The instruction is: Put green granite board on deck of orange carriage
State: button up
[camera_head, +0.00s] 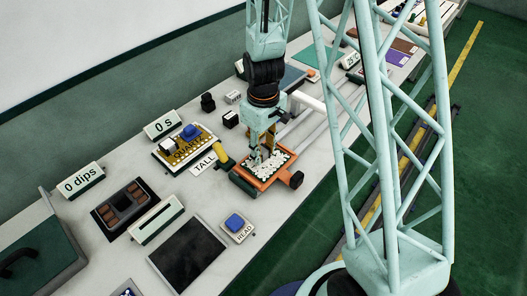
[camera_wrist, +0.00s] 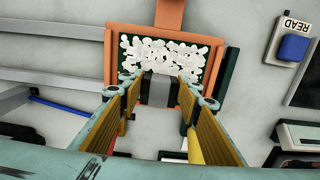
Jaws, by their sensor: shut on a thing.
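The green granite board (camera_wrist: 122,62) shows a green edge and is covered with white lumps. It lies within the outline of the orange carriage (camera_wrist: 113,36) in the wrist view; whether it rests fully on the deck I cannot tell. In the head view the white lumps of the board (camera_head: 270,165) appear inside the orange frame of the carriage (camera_head: 256,187). My gripper (camera_wrist: 160,90) points down at the board's near edge, its yellow-lined fingers shut on a grey and black block there, seemingly the board's grip. The gripper (camera_head: 262,153) partly hides the board in the head view.
A gold QUARTZ board (camera_head: 188,150) lies left of the carriage, near a TALL label (camera_head: 205,163) and a yellow cylinder (camera_head: 222,158). A blue READ button (camera_head: 234,221) and a dark plate (camera_head: 188,254) are in front. Grey rails (camera_wrist: 50,35) run beside the carriage.

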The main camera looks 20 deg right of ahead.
jog(key=shift+f, duration=0.1)
jog(key=o, duration=1.1)
jog(key=shift+c, duration=0.2)
notch_tip(320, 180, up, 12)
dwell(0.8)
dwell(0.4)
